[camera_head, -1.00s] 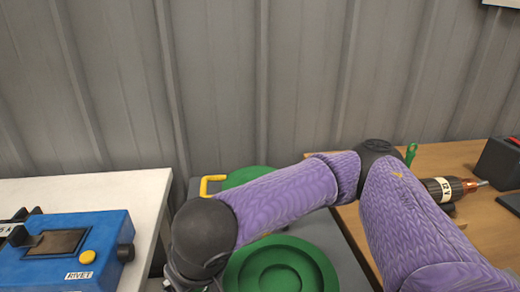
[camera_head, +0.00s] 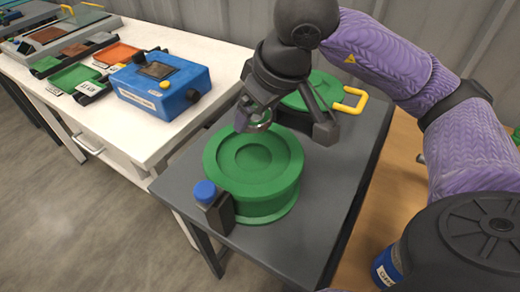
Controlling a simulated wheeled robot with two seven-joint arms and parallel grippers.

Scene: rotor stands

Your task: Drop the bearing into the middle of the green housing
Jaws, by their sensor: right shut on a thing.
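The green housing (camera_head: 287,160) is a round, stepped piece with a recessed round middle. It stands on the grey table top (camera_head: 318,205) near the centre of the view. My right gripper (camera_head: 262,117) is over the housing's far rim, pointing down. It is shut on a shiny metal ring, the bearing (camera_head: 261,125), which is partly hidden by the fingers. The bearing appears to be above the housing's far side, off its middle; its exact height is hard to tell. The housing's middle looks empty. My left gripper is not in view.
A green round piece with a yellow handle (camera_head: 352,100) lies behind my right gripper. A dark holder with a blue cap (camera_head: 205,190) stands at the housing's front left. A blue box (camera_head: 165,92) sits on the white table. A wooden table (camera_head: 395,200) is at right.

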